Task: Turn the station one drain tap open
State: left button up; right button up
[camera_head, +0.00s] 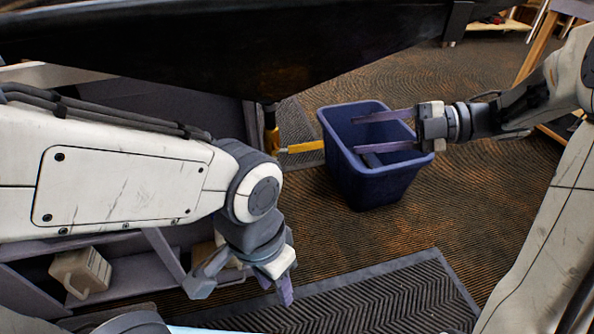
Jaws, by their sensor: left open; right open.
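The drain tap (271,136) is a brass-coloured fitting hanging under a long black trough (230,50). Its yellow lever (305,146) sticks out sideways to the right, roughly level, ending near the rim of a blue bin (372,190). My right gripper (354,134) is open above the bin, its two fingers pointing left toward the lever. Its fingertips are a little to the right of the lever's end, and nothing shows between them. My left gripper (276,285) is low, below the tap in the picture, pointing down, and looks empty.
A grey shelf unit (130,275) at lower left holds a beige container (80,272). A ribbed dark mat (380,300) lies in front on the brown patterned floor (480,100). The blue bin stands directly under my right gripper. Wooden furniture legs (538,45) stand at upper right.

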aim_at(321, 145)
jog(key=shift+g, duration=0.3)
jog(key=b+x, duration=0.1)
jog(key=x, duration=0.2)
jog(key=b+x, duration=0.1)
jog(key=x, duration=0.3)
jog(key=b+x, duration=0.1)
jog(key=x, duration=0.2)
jog(key=shift+s+a+f, duration=0.2)
jog(key=shift+s+a, duration=0.15)
jog(key=shift+s, duration=0.05)
grip_shut()
dwell(0.6)
